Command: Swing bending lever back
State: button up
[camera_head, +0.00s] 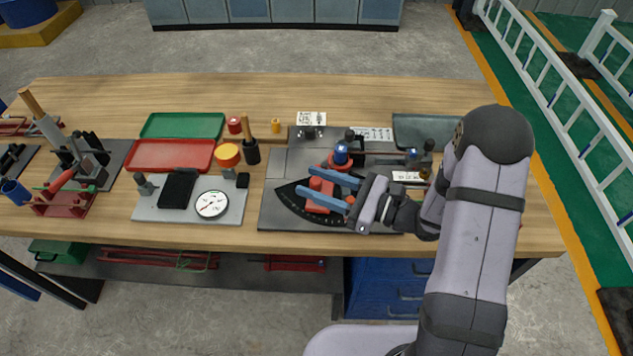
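The bending station (275,213) is a grey plate with a dark, fan-shaped angle scale at the middle right of the bench. The red bending lever (320,199) lies over the scale, pointing toward the front of the bench from a pivot area with a blue-topped post (341,154). A red upright knob (316,184) stands on the lever. My gripper (306,180) reaches in from the right with two blue fingers spread apart, one on each side of the knob. I cannot tell whether either finger touches it. My gripper hides part of the lever and scale.
A dial gauge (212,204) on a grey plate stands left of the station. Red (170,156) and green (184,125) trays lie behind it. A wooden-handled tool (249,135) stands upright near the station's back left. The bench's back strip is mostly clear.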

jog(key=shift+b+v, duration=1.05)
jog(key=shift+v, duration=2.65)
jog(key=shift+c, duration=0.6)
jog(key=shift+d, duration=0.1)
jog(key=c, duration=0.5)
jog(key=d+m+t, duration=0.1)
jog(key=d, duration=0.2)
jog(key=d+f+t+h+b, duration=0.1)
jog(key=d, duration=0.3)
jog(key=w+d+f+m+t+h+b, duration=0.1)
jog(key=d+t, duration=0.1)
jog(key=d, duration=0.1)
jog(key=shift+d+m, duration=0.2)
jog(key=shift+m, duration=0.1)
grip_shut()
jog(key=shift+f+b+v, duration=0.2)
jog(key=shift+b+v, duration=0.25)
jog(key=shift+v, duration=0.5)
jog(key=s+n+g, duration=0.1)
jog(key=s+a+g+y, duration=0.1)
jog(key=s, duration=0.1)
jog(key=s+n+g+y, duration=0.1)
jog(key=shift+s+a+r+n+g, duration=0.2)
jog(key=shift+a+r+n+g, duration=0.1)
jog(key=shift+r+g, duration=0.1)
jog(key=shift+r, duration=0.1)
jog(key=p+x, duration=0.4)
jog(key=x, duration=1)
